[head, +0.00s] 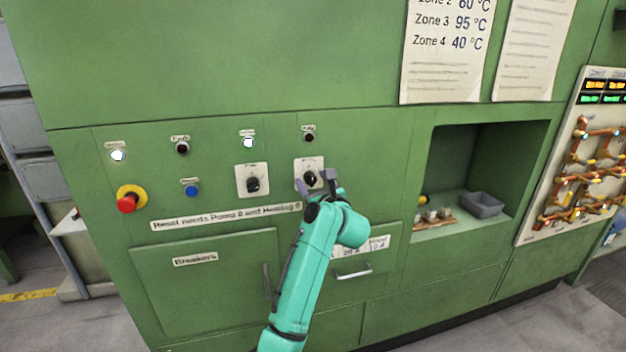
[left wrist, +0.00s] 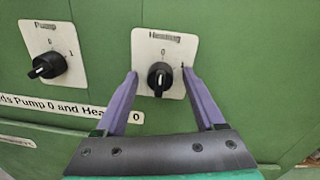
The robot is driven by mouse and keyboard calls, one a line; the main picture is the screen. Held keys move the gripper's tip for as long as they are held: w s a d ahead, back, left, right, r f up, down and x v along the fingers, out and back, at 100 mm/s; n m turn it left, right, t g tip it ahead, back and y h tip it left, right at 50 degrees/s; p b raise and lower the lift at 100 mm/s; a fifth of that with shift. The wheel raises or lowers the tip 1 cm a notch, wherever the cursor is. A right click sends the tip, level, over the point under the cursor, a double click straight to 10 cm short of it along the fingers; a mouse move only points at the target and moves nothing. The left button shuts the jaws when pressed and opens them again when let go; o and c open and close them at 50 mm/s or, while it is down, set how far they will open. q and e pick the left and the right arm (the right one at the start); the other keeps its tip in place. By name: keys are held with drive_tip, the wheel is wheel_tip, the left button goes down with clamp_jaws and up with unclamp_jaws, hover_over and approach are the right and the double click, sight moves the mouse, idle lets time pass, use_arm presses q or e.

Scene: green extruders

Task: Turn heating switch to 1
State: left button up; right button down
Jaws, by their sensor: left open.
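The heating switch (left wrist: 160,77) is a black knob on a white plate marked 0 at the top and 1 at the right. In the head view the switch (head: 310,179) is partly covered by my gripper. My left gripper (left wrist: 160,73) is open, with its two purple fingers either side of the knob and gaps visible on both sides. It also shows in the head view (head: 316,184), in front of the panel. Whether the fingertips touch the plate cannot be told. My right gripper is not in view.
The pump switch (head: 252,184) is close by on the left, its grip slanted. A red emergency button (head: 127,202), a blue button (head: 192,191) and small lamps share the panel. A breakers door (head: 205,290) is below. A recess with a grey bin (head: 484,205) is at right.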

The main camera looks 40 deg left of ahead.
use_arm(q)
drive_tip(key=shift+d, duration=0.1)
drive_tip(key=shift+c, duration=0.3)
clamp_jaws()
drive_tip(key=shift+r+m+p, duration=0.15)
drive_tip(key=shift+m+p, duration=0.95)
drive_tip(key=shift+p, duration=0.1)
drive_tip(key=m+p, duration=0.7)
drive_tip(key=p, duration=0.2)
drive_tip(key=shift+m, duration=0.4)
drive_tip(key=shift+f+m+p, duration=0.25)
drive_tip(key=shift+m+p, duration=0.9)
drive_tip(key=shift+m, duration=0.05)
drive_tip(key=shift+t, duration=0.3)
